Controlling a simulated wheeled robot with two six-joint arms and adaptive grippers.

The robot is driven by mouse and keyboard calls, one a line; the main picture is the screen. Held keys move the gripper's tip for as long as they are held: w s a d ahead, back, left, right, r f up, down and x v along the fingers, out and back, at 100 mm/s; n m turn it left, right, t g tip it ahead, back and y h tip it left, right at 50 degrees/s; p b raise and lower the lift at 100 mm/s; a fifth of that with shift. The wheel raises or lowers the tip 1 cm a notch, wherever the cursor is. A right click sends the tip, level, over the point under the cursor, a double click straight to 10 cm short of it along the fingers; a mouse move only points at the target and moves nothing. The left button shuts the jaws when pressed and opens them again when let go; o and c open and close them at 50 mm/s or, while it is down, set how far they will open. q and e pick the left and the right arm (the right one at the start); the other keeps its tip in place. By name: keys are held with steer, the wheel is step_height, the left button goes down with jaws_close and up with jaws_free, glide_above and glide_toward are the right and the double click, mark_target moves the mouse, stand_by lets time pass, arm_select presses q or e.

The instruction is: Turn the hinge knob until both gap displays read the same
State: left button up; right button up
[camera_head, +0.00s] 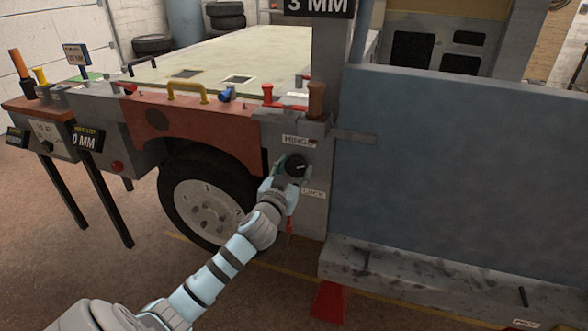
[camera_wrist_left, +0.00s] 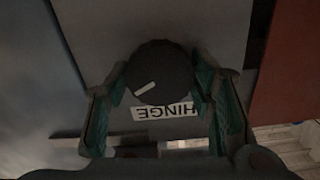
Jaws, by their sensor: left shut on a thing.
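The black hinge knob (camera_head: 297,167) is on the grey post, below a HINGE label (camera_head: 297,141). In the left wrist view the round knob (camera_wrist_left: 155,72) has a white pointer mark and a HINGE label beside it. My left gripper (camera_head: 285,172) is shut on the knob, with green-padded fingers on both sides of it. A black display (camera_head: 318,6) at the top reads 3 MM, its upper part cut off. Another black display (camera_head: 85,140) at the left reads 0 MM. I cannot tell which displays are the gap displays. My right gripper is not in view.
A large blue-grey panel (camera_head: 470,170) fills the right side. A wheel (camera_head: 208,205) sits under the red fender left of my arm. A LOCK label (camera_head: 313,194) is below the knob. A red wedge (camera_head: 329,301) stands on the floor.

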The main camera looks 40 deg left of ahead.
arm_select(q)
steer(key=shift+r+m+p, duration=0.1)
steer(key=shift+m+p, duration=0.55)
steer(key=shift+m, duration=0.25)
steer(key=m+p, duration=0.2)
steer(key=m, duration=0.2)
steer(key=m+p, duration=0.2)
steer(key=m, duration=0.3)
steer(key=m+p, duration=0.1)
steer(key=m, duration=0.3)
steer(key=shift+p, duration=0.4)
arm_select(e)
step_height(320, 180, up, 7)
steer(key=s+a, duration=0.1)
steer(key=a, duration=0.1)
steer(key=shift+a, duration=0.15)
arm_select(q)
steer(key=shift+m, duration=0.3)
steer(key=o, duration=1.2)
steer(key=shift+c, duration=0.2)
